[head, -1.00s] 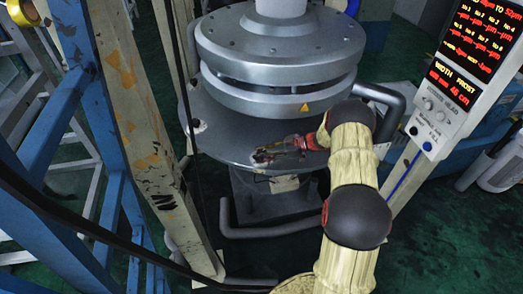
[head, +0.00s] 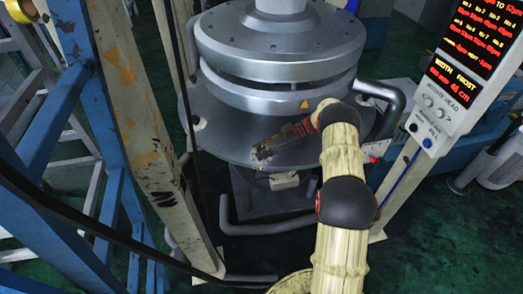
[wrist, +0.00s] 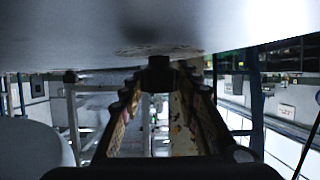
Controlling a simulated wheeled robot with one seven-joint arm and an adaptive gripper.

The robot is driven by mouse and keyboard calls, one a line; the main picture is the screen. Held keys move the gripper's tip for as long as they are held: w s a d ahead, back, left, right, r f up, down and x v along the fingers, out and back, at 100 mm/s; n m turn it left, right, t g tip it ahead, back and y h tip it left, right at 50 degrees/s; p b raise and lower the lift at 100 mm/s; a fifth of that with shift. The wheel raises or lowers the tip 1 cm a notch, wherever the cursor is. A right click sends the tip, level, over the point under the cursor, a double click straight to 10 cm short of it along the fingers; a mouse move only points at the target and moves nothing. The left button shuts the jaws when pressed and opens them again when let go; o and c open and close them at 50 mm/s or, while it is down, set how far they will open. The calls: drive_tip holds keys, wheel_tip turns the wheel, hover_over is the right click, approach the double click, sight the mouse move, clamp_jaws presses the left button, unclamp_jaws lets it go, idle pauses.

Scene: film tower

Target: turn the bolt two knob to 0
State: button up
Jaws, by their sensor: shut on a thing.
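My gripper (head: 264,153) reaches in from the right, over the flange of the grey round machine, with its fingertips near the flange's front edge. In the wrist view my gripper (wrist: 159,84) has its two fingers on either side of a small dark knob (wrist: 158,72), which I take to be the bolt two knob. The jaws are shut on it. The knob sits against a broad grey surface. In the head view the knob is hidden by the fingers, and no scale or number on it is readable.
The grey round machine (head: 275,60) rises just behind my gripper. A thick pipe handle (head: 388,100) curves at its right. A control panel with red lettering (head: 468,70) stands at the right. A worn beige post (head: 140,120) and blue frame (head: 75,80) stand at the left.

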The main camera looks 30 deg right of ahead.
drive_tip(key=o, duration=1.2)
drive_tip(key=shift+c, duration=0.2)
drive_tip(key=v, duration=1.2)
drive_tip(key=shift+f, duration=0.1)
